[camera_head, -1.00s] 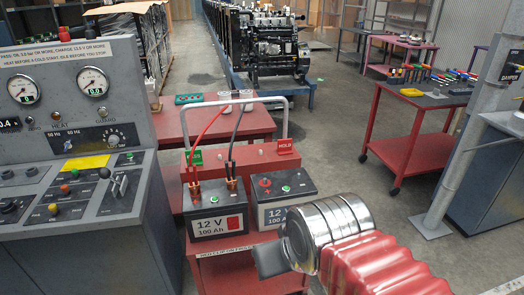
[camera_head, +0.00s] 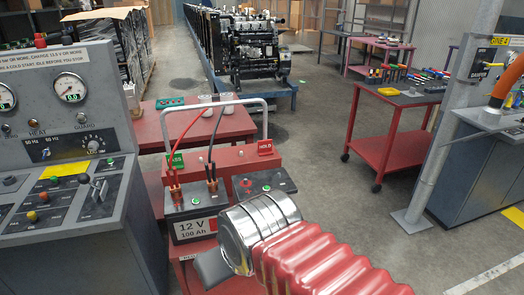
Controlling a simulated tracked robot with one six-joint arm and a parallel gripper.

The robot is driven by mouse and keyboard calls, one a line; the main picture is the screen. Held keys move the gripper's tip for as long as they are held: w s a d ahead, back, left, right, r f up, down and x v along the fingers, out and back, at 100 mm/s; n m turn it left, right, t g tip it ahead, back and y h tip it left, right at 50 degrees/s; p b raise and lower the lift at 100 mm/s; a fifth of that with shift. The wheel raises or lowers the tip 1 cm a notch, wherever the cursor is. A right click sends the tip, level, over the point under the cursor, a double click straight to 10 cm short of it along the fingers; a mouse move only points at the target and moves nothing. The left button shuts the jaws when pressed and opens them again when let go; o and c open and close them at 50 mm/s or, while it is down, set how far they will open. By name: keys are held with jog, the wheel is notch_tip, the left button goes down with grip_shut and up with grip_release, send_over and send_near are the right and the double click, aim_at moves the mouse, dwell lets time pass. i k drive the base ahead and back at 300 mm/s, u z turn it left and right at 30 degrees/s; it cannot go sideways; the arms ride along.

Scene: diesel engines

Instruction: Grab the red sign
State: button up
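The red sign (camera_head: 265,147) is a small plate with white lettering that seems to read HOLD. It stands at the right end of the red box on the battery cart, under the grey handle. A green sign (camera_head: 175,161) stands at the left end of the same box. My arm, with red bellows and a chrome joint, reaches in from the lower right. A dark grey part of my gripper (camera_head: 212,270) shows in front of the batteries, below and nearer than the red sign, and apart from it. The chrome joint hides the rest, so its opening cannot be seen.
Two dark batteries (camera_head: 195,215) with red and black cables sit on the cart, the right one partly hidden by my arm. A control console (camera_head: 60,220) stands at left. A red tool table (camera_head: 385,140) and a grey pole (camera_head: 445,140) stand at right. Floor between is clear.

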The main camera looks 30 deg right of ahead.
aim_at(264, 146)
jog(key=z, duration=0.05)
jog(key=i, duration=1)
jog(key=u, duration=0.05)
